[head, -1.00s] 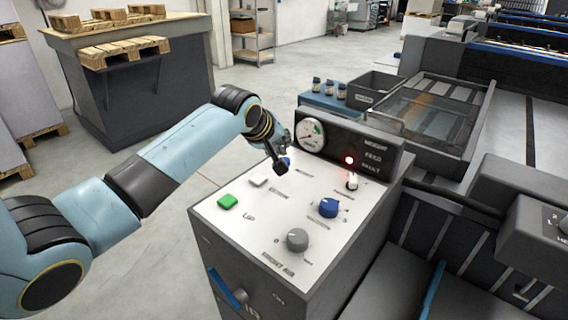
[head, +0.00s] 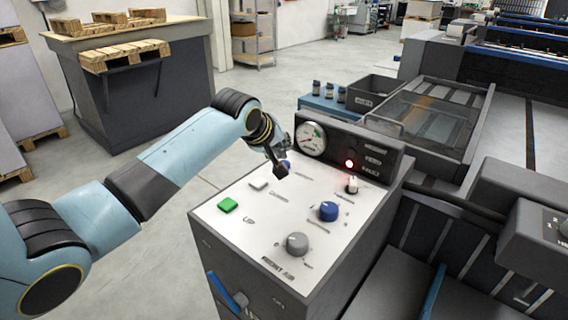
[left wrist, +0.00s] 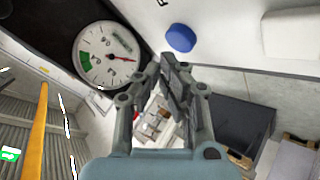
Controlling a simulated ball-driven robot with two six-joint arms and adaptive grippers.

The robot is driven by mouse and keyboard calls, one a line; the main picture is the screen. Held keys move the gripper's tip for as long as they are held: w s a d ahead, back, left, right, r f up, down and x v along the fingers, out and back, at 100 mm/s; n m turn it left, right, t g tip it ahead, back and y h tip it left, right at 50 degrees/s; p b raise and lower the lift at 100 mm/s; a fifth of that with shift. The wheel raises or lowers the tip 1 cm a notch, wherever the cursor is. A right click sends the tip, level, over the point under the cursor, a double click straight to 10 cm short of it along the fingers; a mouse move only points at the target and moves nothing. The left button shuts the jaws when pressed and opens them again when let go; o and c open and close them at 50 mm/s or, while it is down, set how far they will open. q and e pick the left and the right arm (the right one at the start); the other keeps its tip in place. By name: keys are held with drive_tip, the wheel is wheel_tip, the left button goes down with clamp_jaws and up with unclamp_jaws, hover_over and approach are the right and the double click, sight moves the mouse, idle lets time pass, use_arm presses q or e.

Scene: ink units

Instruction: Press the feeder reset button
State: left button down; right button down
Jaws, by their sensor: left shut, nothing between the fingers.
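The control panel (head: 255,220) has a blue button (head: 287,163) near its back edge, partly hidden by my left gripper in the head view. The blue button (left wrist: 180,38) shows whole in the left wrist view, just beyond the fingertips. The panel lettering is too blurred to read surely. My left gripper (head: 280,175) is shut and empty, above the panel beside the blue button. In the left wrist view its fingers (left wrist: 174,78) look apart from the button. My right gripper is not in view.
The panel also bears a green button (head: 228,204), a white button (head: 258,184), a blue knob (head: 328,210), a grey knob (head: 297,243) and a white-tipped switch (head: 352,184). Behind stands a raised housing with a gauge (head: 311,138) and a lit red lamp (head: 349,163).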

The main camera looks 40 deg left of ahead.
use_arm(q)
drive_tip(key=shift+f, duration=0.15)
drive_tip(key=shift+f, duration=0.25)
drive_tip(key=shift+f, duration=0.5)
idle(0.9)
drive_tip(key=shift+r, duration=0.1)
drive_tip(key=shift+r+p, duration=0.8)
drive_tip(key=shift+p, duration=0.4)
wheel_tip(320, 180, up, 5)
drive_tip(key=p, duration=0.5)
drive_tip(key=shift+p, duration=0.4)
